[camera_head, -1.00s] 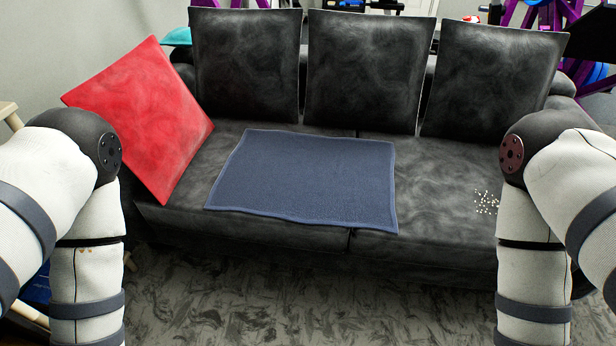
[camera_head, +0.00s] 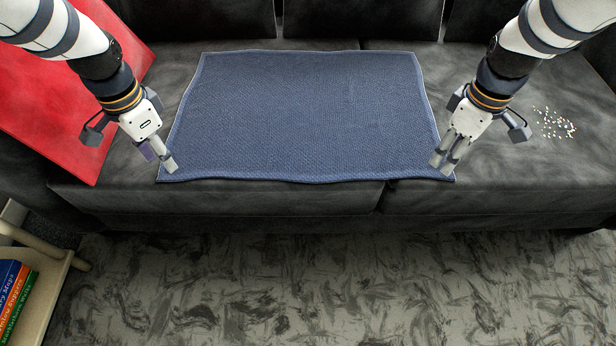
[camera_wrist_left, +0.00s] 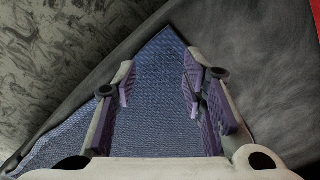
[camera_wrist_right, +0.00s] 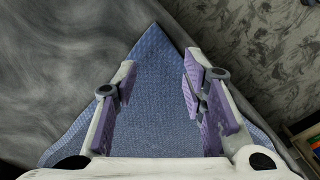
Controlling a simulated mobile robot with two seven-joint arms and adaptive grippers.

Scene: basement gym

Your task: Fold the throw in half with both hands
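A blue throw (camera_head: 300,115) lies flat and spread out on the seat of a dark sofa. My left gripper (camera_head: 167,166) is at its near left corner. In the left wrist view the throw's corner (camera_wrist_left: 165,60) shows between and beyond the open fingers (camera_wrist_left: 158,85). My right gripper (camera_head: 441,165) is at the near right corner. In the right wrist view that corner (camera_wrist_right: 155,50) also lies between and beyond the open fingers (camera_wrist_right: 158,85). Whether the fingers touch the cloth cannot be told.
The dark sofa (camera_head: 510,170) has back cushions along the top. A wooden shelf with books (camera_head: 20,290) stands at lower left. The floor (camera_head: 300,280) in front is clear.

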